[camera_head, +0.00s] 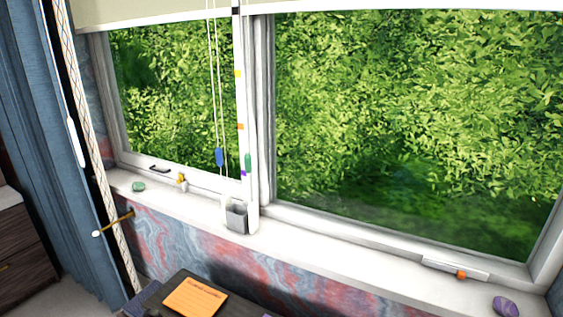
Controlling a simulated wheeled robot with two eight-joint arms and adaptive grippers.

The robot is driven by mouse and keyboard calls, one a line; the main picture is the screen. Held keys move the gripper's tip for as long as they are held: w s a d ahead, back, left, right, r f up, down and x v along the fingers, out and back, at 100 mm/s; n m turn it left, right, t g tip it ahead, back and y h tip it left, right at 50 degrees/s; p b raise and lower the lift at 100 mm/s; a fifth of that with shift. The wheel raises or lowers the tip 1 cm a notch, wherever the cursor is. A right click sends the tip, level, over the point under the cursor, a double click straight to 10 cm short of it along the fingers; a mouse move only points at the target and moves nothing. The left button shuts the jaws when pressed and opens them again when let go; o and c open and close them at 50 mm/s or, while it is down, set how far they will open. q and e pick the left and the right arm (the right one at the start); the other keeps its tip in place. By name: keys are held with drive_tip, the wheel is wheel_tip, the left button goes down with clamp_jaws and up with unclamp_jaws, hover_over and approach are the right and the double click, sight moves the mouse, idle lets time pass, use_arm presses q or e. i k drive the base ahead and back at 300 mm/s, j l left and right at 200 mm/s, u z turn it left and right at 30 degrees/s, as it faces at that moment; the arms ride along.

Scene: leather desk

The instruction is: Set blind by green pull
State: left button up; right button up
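The cream blind (150,11) is rolled down only a little, covering a strip along the top of the window. Thin pale cords hang from it beside the central window post. A blue pull (219,156) hangs on the left cords. A green pull (247,161) hangs just to its right, low against a white vertical strip (239,100). The strip carries small black, yellow, orange and purple marks; the green pull is a little above the purple mark (243,173). Neither of my grippers is in view.
A grey box (237,217) stands on the white sill (300,252) below the pulls. A green stone (138,187), a purple stone (505,306) and small items also lie there. A blue curtain (50,130) hangs left. An orange notepad (195,300) lies on the dark desk.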

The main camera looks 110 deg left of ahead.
sight(247, 157)
drive_tip(key=k+j+u, duration=0.15)
drive_tip(key=k, duration=0.15)
drive_tip(key=k+u, duration=0.25)
drive_tip(key=u, duration=0.8)
drive_tip(key=k+j+u, duration=0.1)
drive_tip(key=u, duration=0.3)
drive_tip(key=k+j+u, duration=0.1)
drive_tip(key=u, duration=0.35)
